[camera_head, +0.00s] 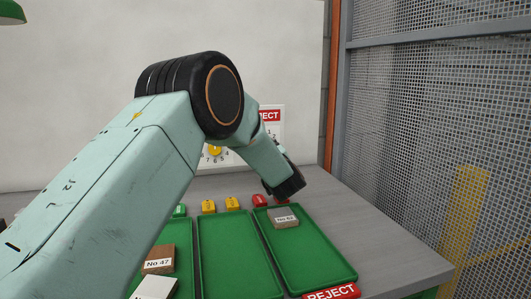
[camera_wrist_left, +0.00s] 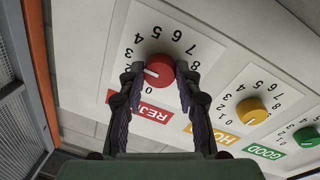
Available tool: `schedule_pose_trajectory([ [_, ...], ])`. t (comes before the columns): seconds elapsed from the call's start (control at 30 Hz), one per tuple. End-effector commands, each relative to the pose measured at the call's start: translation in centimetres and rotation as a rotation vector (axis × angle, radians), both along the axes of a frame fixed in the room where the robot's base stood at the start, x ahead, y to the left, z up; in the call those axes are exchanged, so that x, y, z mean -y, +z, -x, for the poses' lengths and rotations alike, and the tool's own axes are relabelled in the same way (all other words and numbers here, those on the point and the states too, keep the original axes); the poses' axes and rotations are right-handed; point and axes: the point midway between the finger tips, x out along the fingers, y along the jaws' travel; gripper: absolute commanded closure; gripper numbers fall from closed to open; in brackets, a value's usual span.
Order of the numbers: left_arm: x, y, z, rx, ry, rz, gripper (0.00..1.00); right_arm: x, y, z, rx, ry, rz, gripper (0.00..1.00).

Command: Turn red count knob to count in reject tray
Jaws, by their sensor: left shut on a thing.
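The red knob (camera_wrist_left: 158,68) sits on a white dial panel (camera_wrist_left: 228,62) above the REJECT label, which appears upside down in the left wrist view. My left gripper (camera_wrist_left: 157,78) is shut on this knob, one finger on each side. In the head view my arm covers the knob and fingers. The reject tray (camera_head: 326,270) is the right green tray, with one grey labelled block (camera_head: 285,218) near its back.
A yellow knob (camera_wrist_left: 251,111) and a green knob (camera_wrist_left: 306,137) sit on the same panel. The middle green tray (camera_head: 235,255) looks empty. The left tray holds a brown block (camera_head: 159,259) marked No 47. A mesh fence (camera_head: 440,130) stands at right.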

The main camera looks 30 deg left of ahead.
Motion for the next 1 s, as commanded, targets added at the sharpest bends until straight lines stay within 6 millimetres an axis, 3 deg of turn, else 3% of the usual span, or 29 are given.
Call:
schedule_pose_trajectory([
  [1.0,0.2,0.1,-0.3,0.696,-0.001,0.588,0.98,0.0,-6.7,0.0,0.000,0.000,0.000,0.60],
])
